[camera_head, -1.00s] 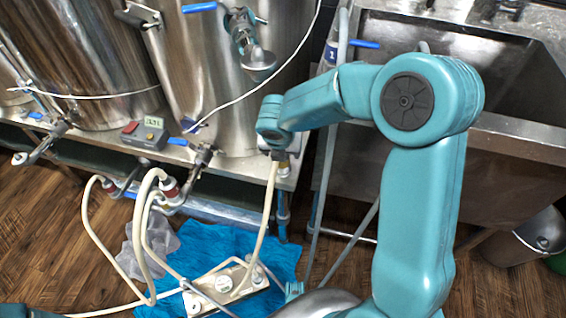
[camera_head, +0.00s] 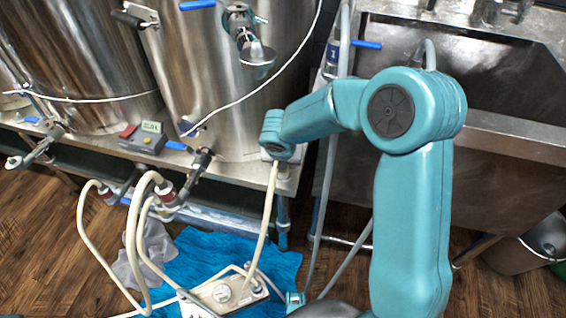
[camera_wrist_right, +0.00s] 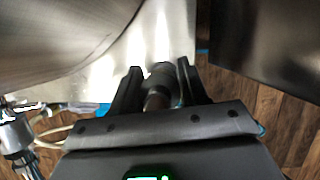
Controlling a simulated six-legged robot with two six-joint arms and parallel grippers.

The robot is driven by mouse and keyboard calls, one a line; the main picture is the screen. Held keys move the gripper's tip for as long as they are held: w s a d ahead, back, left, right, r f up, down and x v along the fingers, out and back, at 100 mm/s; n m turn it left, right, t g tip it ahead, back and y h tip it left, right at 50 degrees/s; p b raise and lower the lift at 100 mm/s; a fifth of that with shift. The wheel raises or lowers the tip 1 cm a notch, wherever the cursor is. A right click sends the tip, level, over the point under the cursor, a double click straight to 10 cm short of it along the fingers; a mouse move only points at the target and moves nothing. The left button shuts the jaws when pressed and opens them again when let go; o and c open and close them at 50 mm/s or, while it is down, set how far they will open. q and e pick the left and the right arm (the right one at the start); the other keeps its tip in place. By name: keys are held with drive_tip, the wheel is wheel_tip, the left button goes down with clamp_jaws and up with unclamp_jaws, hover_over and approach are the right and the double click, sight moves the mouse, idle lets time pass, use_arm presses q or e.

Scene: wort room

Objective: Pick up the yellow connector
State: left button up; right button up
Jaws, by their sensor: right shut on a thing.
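My right gripper (camera_wrist_right: 160,76) is shut on a dark grey cylindrical connector (camera_wrist_right: 161,71) with a brownish lower end. I cannot make out any yellow on it. In the head view my right wrist hides most of the gripper, near the front edge of the steel bench. A cream hose (camera_head: 264,215) hangs down from there to a pale pump unit (camera_head: 222,292) on a blue cloth. My left gripper is not in view.
Steel tanks (camera_head: 203,75) with valves stand on the bench (camera_head: 232,176). A small control box (camera_head: 143,138) sits at its edge. Cream hoses (camera_head: 132,232) loop at left. A steel sink (camera_head: 490,170) stands at right, beside a bucket (camera_head: 520,250). Wood floor shows below.

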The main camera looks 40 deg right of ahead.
drive_tip(key=shift+r+p, duration=0.3)
drive_tip(key=shift+r, duration=0.2)
wheel_tip(320, 180, up, 3)
drive_tip(key=shift+a+r+p, duration=0.1)
drive_tip(key=shift+p, duration=0.8)
drive_tip(key=s+a, duration=1.1)
drive_tip(key=s, duration=0.2)
drive_tip(key=shift+s+a+f+b, duration=0.2)
drive_tip(key=shift+a+f+b, duration=0.15)
drive_tip(key=shift+a+b, duration=0.1)
drive_tip(key=shift+r, duration=0.1)
wheel_tip(320, 180, up, 4)
drive_tip(key=p, duration=0.4)
drive_tip(key=shift+r, duration=0.2)
